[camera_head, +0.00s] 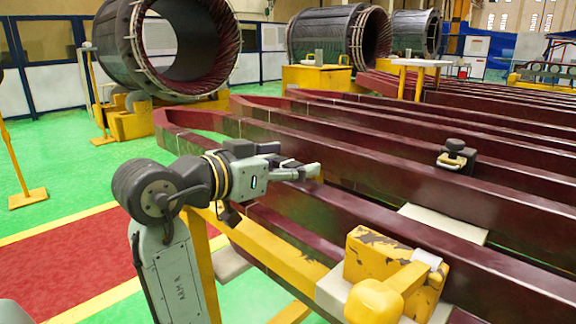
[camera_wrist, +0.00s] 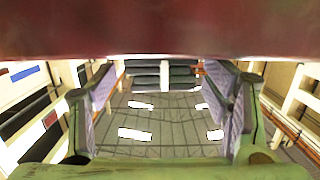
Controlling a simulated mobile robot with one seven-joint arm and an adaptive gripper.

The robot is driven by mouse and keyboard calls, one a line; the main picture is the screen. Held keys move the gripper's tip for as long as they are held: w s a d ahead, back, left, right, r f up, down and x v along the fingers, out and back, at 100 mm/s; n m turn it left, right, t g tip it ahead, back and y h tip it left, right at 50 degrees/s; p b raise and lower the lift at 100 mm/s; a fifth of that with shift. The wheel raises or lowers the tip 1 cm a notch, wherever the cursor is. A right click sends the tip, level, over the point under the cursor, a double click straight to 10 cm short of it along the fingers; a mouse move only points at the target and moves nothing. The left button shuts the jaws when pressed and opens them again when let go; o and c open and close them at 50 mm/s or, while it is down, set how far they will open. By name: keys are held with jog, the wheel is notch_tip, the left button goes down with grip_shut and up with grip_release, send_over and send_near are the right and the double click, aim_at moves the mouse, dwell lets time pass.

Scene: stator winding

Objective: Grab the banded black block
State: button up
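The banded black block (camera_head: 457,156) is small and dark, with a pale tan band around it. It rests among the dark red bars, right of the middle in the head view. My gripper (camera_head: 312,171) is well to the left of it, level over the near bars, and apart from it. In the wrist view the two fingers of my gripper (camera_wrist: 163,115) are spread wide with nothing between them. The block does not show in the wrist view.
Long dark red bars (camera_head: 400,172) run in rows across the right side. A worn yellow block with a rounded yellow part (camera_head: 374,303) stands at the front. A pale plate (camera_head: 444,224) lies between bars. A dark red surface (camera_wrist: 160,28) crosses the top of the wrist view.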

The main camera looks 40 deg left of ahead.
jog(key=shift+f, duration=0.15)
jog(key=shift+c, duration=0.3)
jog(key=shift+w+d+f, duration=0.1)
jog(key=shift+f, duration=0.05)
jog(key=c, duration=1.2)
